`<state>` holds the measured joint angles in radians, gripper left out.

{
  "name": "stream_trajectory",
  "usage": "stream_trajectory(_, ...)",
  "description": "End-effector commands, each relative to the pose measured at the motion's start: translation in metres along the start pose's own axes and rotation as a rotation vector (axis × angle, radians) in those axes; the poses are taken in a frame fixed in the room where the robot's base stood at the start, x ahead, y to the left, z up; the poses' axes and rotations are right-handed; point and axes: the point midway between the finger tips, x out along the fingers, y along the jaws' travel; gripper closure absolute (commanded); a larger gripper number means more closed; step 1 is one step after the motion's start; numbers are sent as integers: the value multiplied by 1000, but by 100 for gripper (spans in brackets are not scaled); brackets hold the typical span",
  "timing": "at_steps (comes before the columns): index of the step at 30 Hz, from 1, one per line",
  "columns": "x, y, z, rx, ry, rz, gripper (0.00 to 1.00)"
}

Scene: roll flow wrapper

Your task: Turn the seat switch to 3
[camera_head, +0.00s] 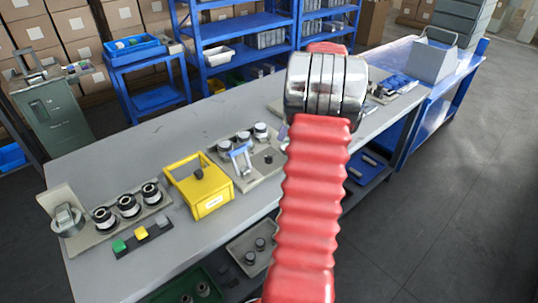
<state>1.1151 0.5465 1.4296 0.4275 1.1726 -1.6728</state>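No numbers can be read and the knob's setting is too small to tell. My gripper does not show.
A plate with several black-and-silver rollers (129,206) stands at the bench's left. A fixture with silver-topped cylinders and a blue lever (240,157) stands right of the yellow box. Blue shelves (243,40) stand behind. The floor (458,200) at the right is clear.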

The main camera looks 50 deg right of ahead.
Motion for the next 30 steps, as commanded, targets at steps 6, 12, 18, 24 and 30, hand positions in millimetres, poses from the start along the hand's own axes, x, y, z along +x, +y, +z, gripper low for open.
stream_trajectory(6, 30, 0, 0, 1, -1, -3, 71)
stream_trajectory(12, 61, 0, 0, 1, 0, -2, 71)
stream_trajectory(18, 92, -1, 0, 0, -1, -4, 71)
stream_trajectory(24, 118, 0, 0, 0, 0, -1, 71)
stream_trajectory(30, 128, 0, 0, 0, 0, 0, 71)
